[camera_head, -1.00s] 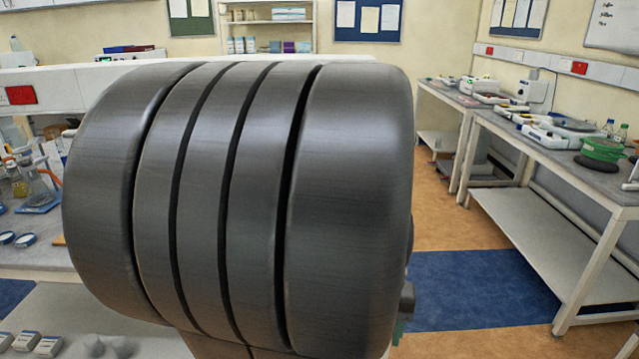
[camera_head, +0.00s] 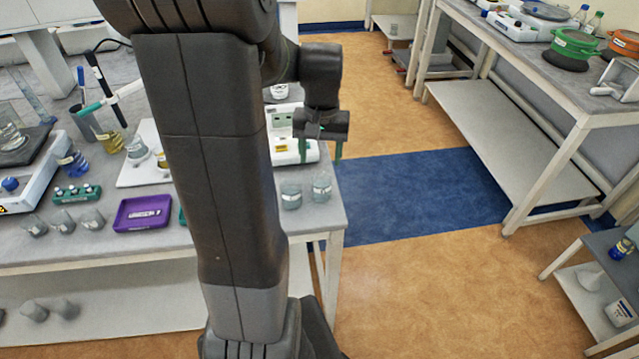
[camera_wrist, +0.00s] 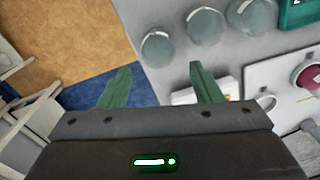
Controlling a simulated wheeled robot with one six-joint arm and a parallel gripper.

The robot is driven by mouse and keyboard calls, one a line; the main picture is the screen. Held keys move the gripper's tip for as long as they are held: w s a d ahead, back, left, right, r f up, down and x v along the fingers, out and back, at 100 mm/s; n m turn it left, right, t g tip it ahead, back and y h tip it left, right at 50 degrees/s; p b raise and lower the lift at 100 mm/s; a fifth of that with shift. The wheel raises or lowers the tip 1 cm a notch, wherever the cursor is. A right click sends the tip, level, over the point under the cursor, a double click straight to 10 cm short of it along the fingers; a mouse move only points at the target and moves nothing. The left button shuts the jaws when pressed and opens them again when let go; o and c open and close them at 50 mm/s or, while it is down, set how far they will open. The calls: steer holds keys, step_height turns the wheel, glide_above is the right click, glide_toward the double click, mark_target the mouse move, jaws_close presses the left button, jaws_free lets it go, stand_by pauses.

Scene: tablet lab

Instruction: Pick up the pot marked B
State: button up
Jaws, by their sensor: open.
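No letter B is legible on any pot. A green pot (camera_head: 575,46) and an orange pot (camera_head: 624,43) stand on the bench at the upper right. A white labelled container (camera_head: 621,312) is on a low shelf at the lower right. Its marking is too small to read. My gripper (camera_head: 320,150) is open and empty near the right end of the left bench, far from these pots. In the wrist view, its green fingers (camera_wrist: 160,78) are apart with nothing between them. My arm hides part of the left bench.
The left bench holds glass beakers (camera_head: 321,187), a white instrument (camera_head: 290,135), a purple tray (camera_head: 143,213) and flasks. A black round plate (camera_head: 566,61) is beneath the green pot. The floor with a blue strip (camera_head: 400,195) between the benches is clear.

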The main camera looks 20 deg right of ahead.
mark_target(321, 183)
steer(key=f, duration=0.5)
steer(key=f+p, duration=0.1)
steer(key=f, duration=0.4)
steer(key=shift+w+d, duration=0.1)
steer(key=shift+d, duration=0.1)
steer(key=c, duration=0.8)
